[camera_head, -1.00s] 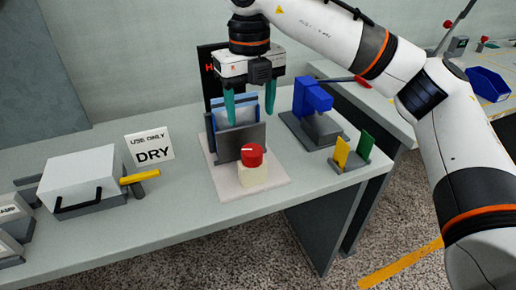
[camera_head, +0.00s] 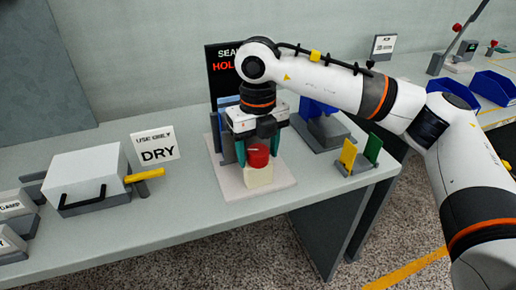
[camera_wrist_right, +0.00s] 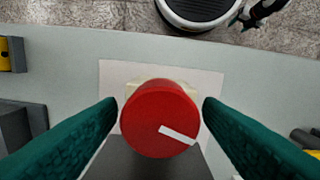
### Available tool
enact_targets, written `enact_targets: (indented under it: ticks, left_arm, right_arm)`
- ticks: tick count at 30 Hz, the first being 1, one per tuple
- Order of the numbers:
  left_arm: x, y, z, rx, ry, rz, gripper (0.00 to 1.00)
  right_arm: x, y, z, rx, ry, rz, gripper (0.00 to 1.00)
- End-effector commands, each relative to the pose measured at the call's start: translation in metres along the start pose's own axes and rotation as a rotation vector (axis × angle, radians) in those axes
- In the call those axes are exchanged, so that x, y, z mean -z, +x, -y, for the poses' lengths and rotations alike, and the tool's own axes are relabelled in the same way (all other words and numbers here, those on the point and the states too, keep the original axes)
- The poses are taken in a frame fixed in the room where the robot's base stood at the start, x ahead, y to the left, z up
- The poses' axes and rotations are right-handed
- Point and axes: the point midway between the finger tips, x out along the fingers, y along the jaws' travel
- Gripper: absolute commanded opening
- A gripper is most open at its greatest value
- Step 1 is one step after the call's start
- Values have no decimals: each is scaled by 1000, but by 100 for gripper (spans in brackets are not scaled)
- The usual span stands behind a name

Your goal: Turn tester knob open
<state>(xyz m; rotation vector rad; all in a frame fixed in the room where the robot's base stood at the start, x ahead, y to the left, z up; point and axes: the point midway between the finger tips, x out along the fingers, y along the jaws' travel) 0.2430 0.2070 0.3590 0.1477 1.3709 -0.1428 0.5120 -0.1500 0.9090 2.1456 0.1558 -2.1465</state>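The tester knob (camera_head: 259,158) is red and round, on a cream block (camera_head: 259,177) on a pale base plate (camera_head: 228,186). In the right wrist view the knob (camera_wrist_right: 160,125) fills the middle, and its white mark slants down to the right. My right gripper (camera_head: 258,152) points down over the knob with its green fingers on either side. In the wrist view a narrow gap shows between each fingertip and the knob, so the gripper (camera_wrist_right: 160,106) is open around it. My left gripper is not in view.
A dark sign (camera_head: 225,62) stands behind, partly hidden by my arm. A blue device (camera_head: 320,108) and a yellow and green card holder (camera_head: 352,170) stand to the right. A white box (camera_head: 85,175) and a "DRY" sign (camera_head: 155,148) are at the left.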

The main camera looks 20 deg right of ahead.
Motion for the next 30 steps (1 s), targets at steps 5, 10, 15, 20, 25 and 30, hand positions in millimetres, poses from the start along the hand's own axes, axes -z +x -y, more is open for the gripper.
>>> enact_targets:
  ticks: [5,10,15,20,25,30]
  left_arm:
    - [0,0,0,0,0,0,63]
    - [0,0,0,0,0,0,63]
    - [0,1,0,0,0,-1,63]
    - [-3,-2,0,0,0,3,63]
    - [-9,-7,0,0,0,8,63]
    - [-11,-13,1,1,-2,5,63]
  right_arm:
    - [0,0,0,0,0,0,30]
    - [0,0,0,0,-1,0,18]
    - [0,0,0,0,-27,-1,18]
    - [0,0,0,1,-94,-1,19]
    - [0,0,0,1,-218,0,19]
    - [0,0,0,1,-375,-1,19]
